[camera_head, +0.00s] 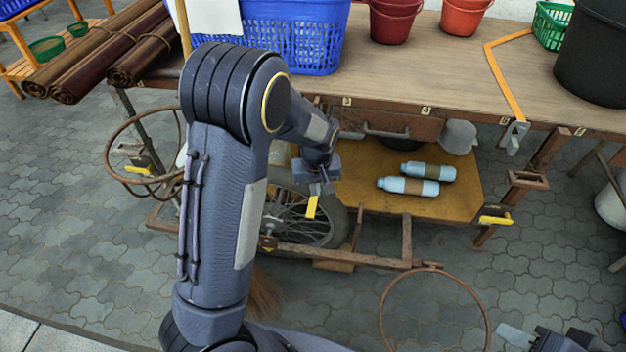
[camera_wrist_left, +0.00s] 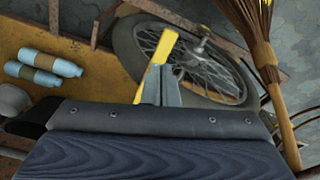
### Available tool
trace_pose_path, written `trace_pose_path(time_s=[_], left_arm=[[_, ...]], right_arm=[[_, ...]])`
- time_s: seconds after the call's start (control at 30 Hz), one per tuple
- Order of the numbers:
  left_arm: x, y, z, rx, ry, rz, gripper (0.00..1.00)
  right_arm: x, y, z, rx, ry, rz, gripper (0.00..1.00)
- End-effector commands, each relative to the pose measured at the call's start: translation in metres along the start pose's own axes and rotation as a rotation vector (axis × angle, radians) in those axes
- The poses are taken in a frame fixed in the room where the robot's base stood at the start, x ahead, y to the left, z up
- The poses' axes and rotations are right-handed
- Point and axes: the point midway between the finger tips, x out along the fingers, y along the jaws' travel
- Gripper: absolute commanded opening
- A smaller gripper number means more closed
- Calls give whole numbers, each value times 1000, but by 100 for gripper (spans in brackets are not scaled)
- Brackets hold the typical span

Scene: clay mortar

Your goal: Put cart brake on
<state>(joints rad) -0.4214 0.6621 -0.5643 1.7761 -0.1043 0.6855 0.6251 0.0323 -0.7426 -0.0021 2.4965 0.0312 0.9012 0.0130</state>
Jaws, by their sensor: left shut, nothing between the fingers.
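The wooden cart (camera_head: 440,70) stands ahead of me with a spoked wheel (camera_head: 300,215) under its left half. A yellow lever (camera_head: 311,207) shows by the wheel, just below my left gripper (camera_head: 320,187). I take it for the cart brake. In the left wrist view the yellow lever (camera_wrist_left: 168,46) runs beside and behind the left fingertips (camera_wrist_left: 163,84), in front of the wheel (camera_wrist_left: 190,55). The left fingers are shut and empty; I cannot tell if they touch the lever. My right gripper (camera_head: 516,336) is at the bottom right edge, partly cut off; its jaw state is unclear.
Two blue bottles (camera_head: 408,186) lie on the lower shelf (camera_head: 465,185). A blue basket (camera_head: 310,45), red buckets (camera_head: 395,22) and a black bin (camera_head: 592,60) stand on top. A rusty ring (camera_head: 384,312) rises in front. A broom (camera_wrist_left: 262,50) shows in the wrist view.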

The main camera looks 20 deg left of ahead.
Motion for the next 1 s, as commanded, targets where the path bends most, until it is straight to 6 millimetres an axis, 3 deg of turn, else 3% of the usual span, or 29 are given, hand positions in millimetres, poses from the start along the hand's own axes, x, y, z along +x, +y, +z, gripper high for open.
trace_pose_path(time_s=[0.1,0.3,1.0], left_arm=[[-26,1,-1,0,3,3,0],[-51,0,-1,0,2,1,0],[-59,-3,2,-1,-6,11,0]], right_arm=[[-8,-4,-4,0,0,0,36],[-13,-6,-7,0,0,0,36],[-13,-6,-7,0,0,0,36]])
